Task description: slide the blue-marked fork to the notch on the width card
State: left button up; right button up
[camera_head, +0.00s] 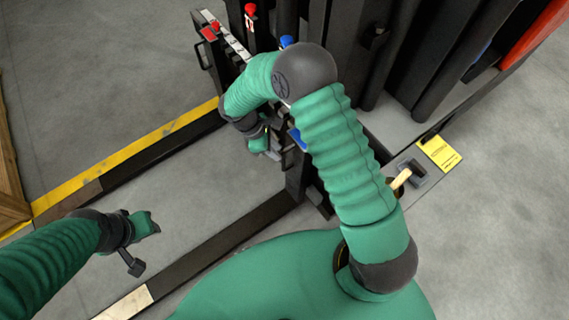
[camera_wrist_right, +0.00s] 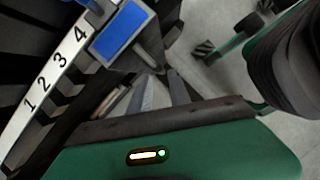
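The white width card (camera_wrist_right: 58,68) carries numbers 1 to 4 in the right wrist view. In the head view it is a pale strip (camera_head: 236,45). In the head view a bit of blue (camera_head: 298,138) shows beside my right forearm. The near dark fork (camera_head: 225,237) reaches toward the lower left. My right gripper (camera_wrist_right: 164,88) is just below the blue mark, fingers apart, with nothing clearly between them. My left gripper (camera_head: 148,222) hangs over the floor; its fingers are unclear.
A second dark fork (camera_head: 150,155) lies beside a yellow floor stripe (camera_head: 150,140). A red-marked block (camera_head: 210,32), a red knob (camera_head: 250,9) and a blue knob (camera_head: 286,41) are on the truck. A yellow label (camera_head: 439,153) is at right. A wooden crate (camera_head: 10,190) stands at left.

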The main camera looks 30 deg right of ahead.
jog(key=b, duration=0.2)
send_over(286, 169)
notch_tip(286, 169, down, 8)
jog(key=shift+r, duration=0.15)
jog(key=shift+s+d+f+b, duration=0.1)
jog(key=shift+f+b, duration=0.2)
jog(key=shift+f, duration=0.1)
jog(key=shift+c, duration=0.4)
grip_shut()
jog(key=shift+r, duration=0.1)
